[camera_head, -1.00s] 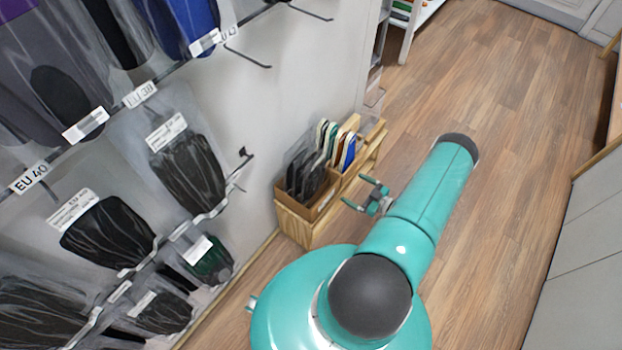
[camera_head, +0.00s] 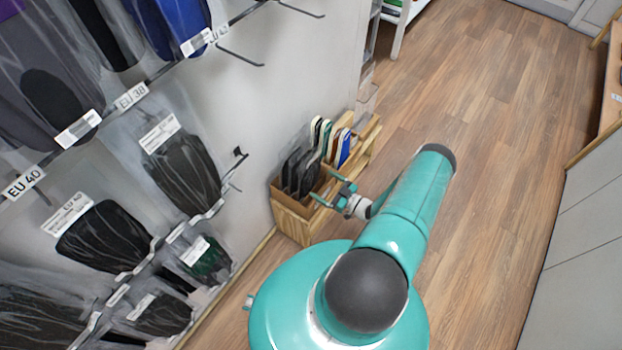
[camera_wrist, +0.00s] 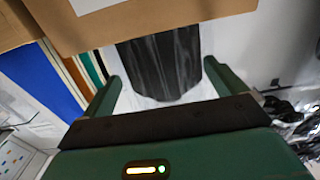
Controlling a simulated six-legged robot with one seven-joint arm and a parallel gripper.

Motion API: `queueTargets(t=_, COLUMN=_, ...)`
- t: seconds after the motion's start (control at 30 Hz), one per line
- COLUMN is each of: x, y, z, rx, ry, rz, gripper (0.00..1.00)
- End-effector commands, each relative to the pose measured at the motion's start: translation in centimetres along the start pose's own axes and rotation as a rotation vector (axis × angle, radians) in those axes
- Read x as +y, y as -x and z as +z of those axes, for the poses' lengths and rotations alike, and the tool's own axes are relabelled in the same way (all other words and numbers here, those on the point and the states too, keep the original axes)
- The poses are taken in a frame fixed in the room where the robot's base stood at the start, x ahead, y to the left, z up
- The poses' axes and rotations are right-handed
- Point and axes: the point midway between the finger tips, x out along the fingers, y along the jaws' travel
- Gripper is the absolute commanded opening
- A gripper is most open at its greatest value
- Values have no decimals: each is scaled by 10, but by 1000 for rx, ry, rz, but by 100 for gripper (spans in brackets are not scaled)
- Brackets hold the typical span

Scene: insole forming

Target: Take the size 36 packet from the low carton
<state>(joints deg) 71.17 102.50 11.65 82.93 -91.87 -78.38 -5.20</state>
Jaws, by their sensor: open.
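The low carton (camera_head: 311,206) is an open brown box on a low wooden stand by the wall, holding upright dark packets (camera_head: 292,170). No size on these packets can be read. My gripper (camera_head: 323,186) is open at the carton's right side, near its rim. In the wrist view, a black packet (camera_wrist: 160,65) in clear wrapping shows between the two green fingers of my gripper (camera_wrist: 162,62), apart from both as far as I can see. A brown cardboard panel (camera_wrist: 140,27) with a white label crosses the top of that view and hides part of the packet.
Coloured insoles (camera_head: 343,148) stand in a neighbouring wooden compartment; a blue one (camera_wrist: 40,80) is left of the fingers in the wrist view. Hanging packets (camera_head: 185,172) and metal hooks line the left wall. The wooden floor (camera_head: 490,130) is clear.

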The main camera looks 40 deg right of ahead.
Motion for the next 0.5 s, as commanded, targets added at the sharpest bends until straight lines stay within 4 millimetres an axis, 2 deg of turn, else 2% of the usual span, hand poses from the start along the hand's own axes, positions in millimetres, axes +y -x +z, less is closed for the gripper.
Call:
queueTargets(t=0.1, x=-1, y=-21, z=-1, rx=3, ry=-1, rz=0, gripper=96)
queueTargets(t=0.2, x=0, y=-33, z=-1, rx=1, ry=0, rz=1, gripper=96)
queueTargets(t=0.5, x=0, y=-38, z=-1, rx=1, ry=1, rz=1, gripper=94)
